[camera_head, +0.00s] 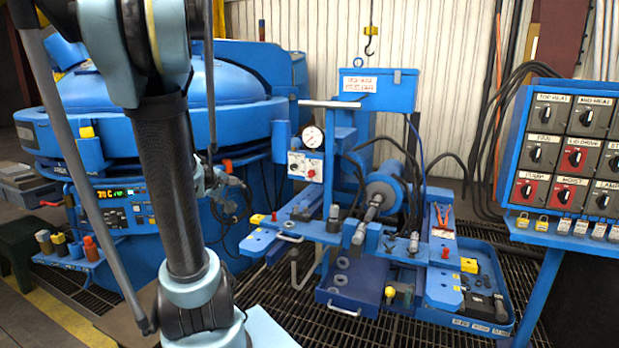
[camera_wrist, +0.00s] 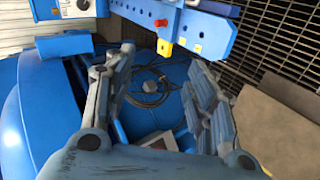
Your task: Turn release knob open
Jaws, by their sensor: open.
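No knob in view is labelled clearly enough to be named the release knob. In the head view, a small box (camera_head: 305,165) under the pressure gauge (camera_head: 312,138) carries a red knob (camera_head: 311,174) and a dark one beside it. My gripper (camera_wrist: 165,72) is open and empty in the wrist view, its grey fingers spread wide over a blue surface. Between them lie a coiled dark cable (camera_wrist: 158,78) and a round grey-blue piece (camera_wrist: 149,88). In the head view, the gripper is partly hidden behind my arm, in front of the furnace and left of the gauge.
A blue furnace (camera_head: 235,78) with a domed lid stands behind my arm. A blue fixture bench (camera_head: 272,238) with a drawer stands at centre right, over floor grating. A switch panel (camera_head: 522,147) with labelled rotary knobs stands at far right. Black cables hang between them.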

